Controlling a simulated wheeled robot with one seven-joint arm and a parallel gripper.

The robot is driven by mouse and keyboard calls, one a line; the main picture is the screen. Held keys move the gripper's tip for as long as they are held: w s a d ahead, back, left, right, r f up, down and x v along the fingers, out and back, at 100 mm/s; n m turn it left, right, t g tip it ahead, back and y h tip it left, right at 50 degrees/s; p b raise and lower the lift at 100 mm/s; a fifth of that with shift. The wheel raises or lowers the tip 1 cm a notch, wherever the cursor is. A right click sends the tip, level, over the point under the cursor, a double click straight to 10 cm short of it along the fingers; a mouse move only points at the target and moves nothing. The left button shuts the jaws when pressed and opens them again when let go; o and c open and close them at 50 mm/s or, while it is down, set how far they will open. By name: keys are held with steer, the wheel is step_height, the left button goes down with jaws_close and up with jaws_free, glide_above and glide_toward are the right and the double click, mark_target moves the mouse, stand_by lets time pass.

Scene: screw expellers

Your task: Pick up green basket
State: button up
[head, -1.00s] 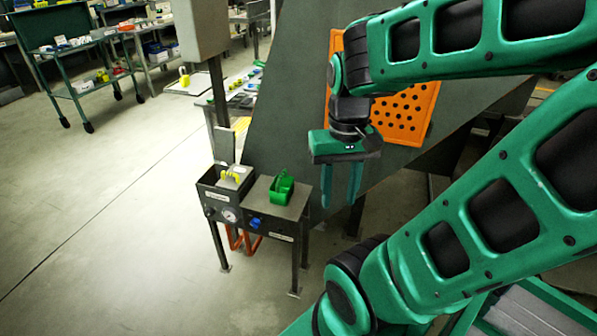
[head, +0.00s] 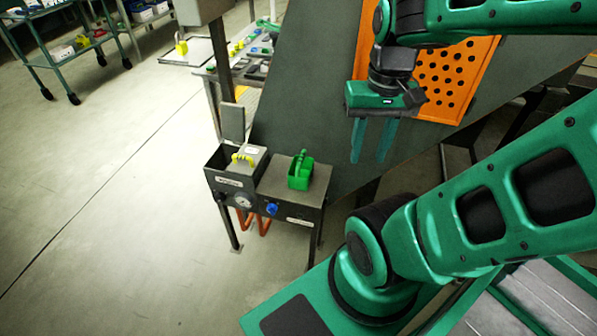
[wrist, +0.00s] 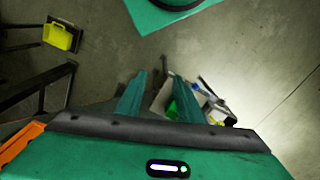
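The green basket (head: 300,172) is a small box with an upright handle. It stands on the dark top of a small metal stand (head: 290,213). In the wrist view, a bit of green that looks like the basket (wrist: 171,109) shows between the fingers, partly hidden by one of them. My gripper (head: 371,158) hangs with its fingers pointing down, to the right of the basket and apart from it. Its two fingers are apart with nothing between them. It also shows in the wrist view (wrist: 155,88).
A grey box with a yellow handle (head: 243,160) sits left of the basket. A gauge and a blue knob (head: 271,208) are on the stand's front. A sloped dark machine with an orange perforated panel (head: 450,78) stands behind.

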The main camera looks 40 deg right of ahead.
steer(key=w+d+f+m, duration=0.1)
steer(key=w+d+f, duration=0.1)
steer(key=w, duration=0.4)
steer(key=w+d+f, duration=0.1)
steer(key=w+f, duration=0.2)
steer(key=w, duration=0.4)
steer(key=m+t+y, duration=0.1)
steer(key=m+t, duration=0.1)
steer(key=m, duration=0.1)
glide_toward(302, 157)
steer(key=shift+w+a+f, duration=0.2)
steer(key=shift+w+f, duration=0.1)
steer(key=shift+f, duration=1.45)
steer(key=shift+w+a+f, duration=0.2)
steer(key=shift+w+f, duration=0.1)
steer(key=shift+f, duration=1.5)
steer(key=shift+w+a+f, duration=0.2)
steer(key=shift+w+f, duration=0.1)
steer(key=shift+f, duration=1.45)
jaws_close()
